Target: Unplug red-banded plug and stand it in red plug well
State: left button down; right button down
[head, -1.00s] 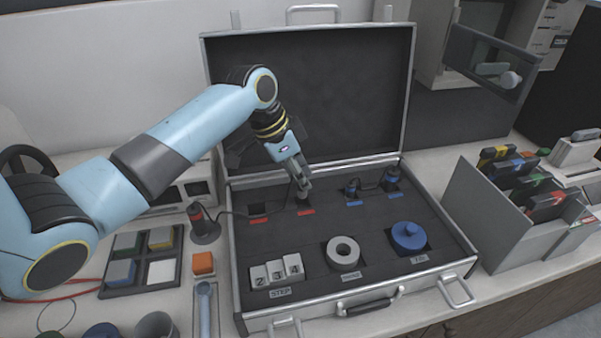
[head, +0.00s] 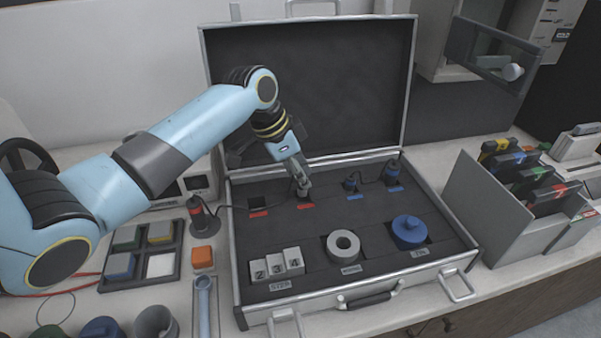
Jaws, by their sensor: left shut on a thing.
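My left gripper (head: 304,189) is shut on the end of a dark cable at the right red-labelled well of the open case. The held plug is mostly hidden by the fingers, and I cannot tell whether it is seated in the well. The cable (head: 235,208) runs left over the case edge to a red-banded plug (head: 197,207), which stands upright in a round dark base on the counter. The left red well (head: 258,202), above its red label, looks empty. My right gripper is not in view.
Number blocks (head: 275,266), a grey ring (head: 343,246) and a blue knobbed disc (head: 408,232) sit at the case front. The raised lid (head: 310,90) stands behind. A card rack (head: 490,215) is at right.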

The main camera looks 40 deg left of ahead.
pick_arm(q)
jog(key=shift+f, duration=0.1)
jog(key=shift+f+b, duration=0.55)
jog(key=shift+f, duration=0.45)
jog(key=shift+f, duration=0.3)
jog(key=c, duration=0.5)
grip_release()
jog(key=shift+r, duration=0.1)
notch_tip(320, 180, up, 8)
jog(key=p, duration=0.8)
jog(key=shift+f, duration=0.3)
